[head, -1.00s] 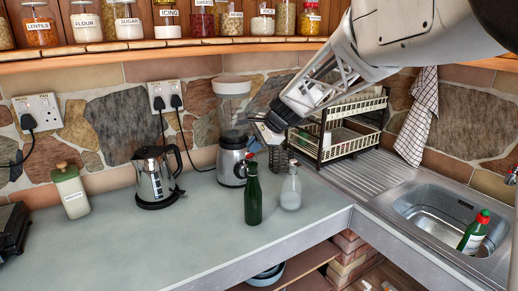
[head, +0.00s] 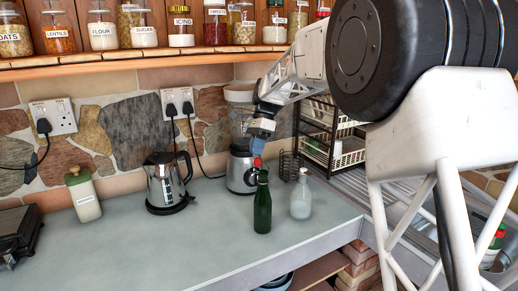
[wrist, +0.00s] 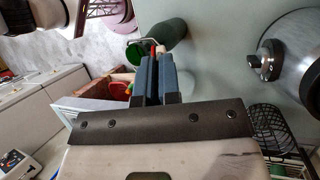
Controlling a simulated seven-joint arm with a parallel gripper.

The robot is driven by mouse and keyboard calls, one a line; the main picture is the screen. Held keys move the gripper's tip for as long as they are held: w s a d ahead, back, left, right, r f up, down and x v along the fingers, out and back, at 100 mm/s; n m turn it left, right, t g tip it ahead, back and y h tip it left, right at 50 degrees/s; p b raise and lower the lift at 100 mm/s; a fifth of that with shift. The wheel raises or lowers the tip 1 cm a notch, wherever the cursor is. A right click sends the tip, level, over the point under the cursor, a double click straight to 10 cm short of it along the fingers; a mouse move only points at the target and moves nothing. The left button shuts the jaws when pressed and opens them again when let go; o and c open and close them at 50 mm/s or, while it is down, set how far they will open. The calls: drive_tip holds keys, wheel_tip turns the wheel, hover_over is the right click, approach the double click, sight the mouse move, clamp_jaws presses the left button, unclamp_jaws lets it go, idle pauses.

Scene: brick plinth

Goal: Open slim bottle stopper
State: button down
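The slim dark green bottle (head: 262,208) stands upright on the counter. Its red stopper (head: 257,162) sits just above the neck and a little to its left, looking tilted off the bottle's line. My gripper (head: 258,146) is directly above, with its blue-grey fingertips at the stopper. In the wrist view, the fingers (wrist: 157,62) are close together with a bit of red at their tips, so they look shut on the stopper. The green bottle (wrist: 170,33) lies just beyond the tips there. The fingers hide most of the stopper.
A clear bottle (head: 301,197) stands close on the right. A blender (head: 241,170) is just behind, a kettle (head: 166,182) to the left. A dish rack (head: 330,140) stands behind right. The front-left counter is clear.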

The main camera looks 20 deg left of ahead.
drive_tip(key=shift+w+a+f+g+h, duration=0.35)
drive_tip(key=shift+f+g+h, duration=0.1)
drive_tip(key=shift+g+h, duration=0.2)
drive_tip(key=shift+m, duration=0.3)
drive_tip(key=c, duration=1.3)
unclamp_jaws()
drive_tip(key=shift+r, duration=0.2)
drive_tip(key=shift+s+d+r, duration=0.8)
drive_tip(key=shift+s+d, duration=0.55)
drive_tip(key=shift+s, duration=0.95)
drive_tip(key=shift+s+d+r, duration=0.75)
drive_tip(key=shift+s+d, duration=0.55)
drive_tip(key=shift+s, duration=1)
drive_tip(key=shift+s+d+r, duration=0.8)
drive_tip(key=shift+s+d, duration=0.55)
drive_tip(key=shift+s, duration=0.95)
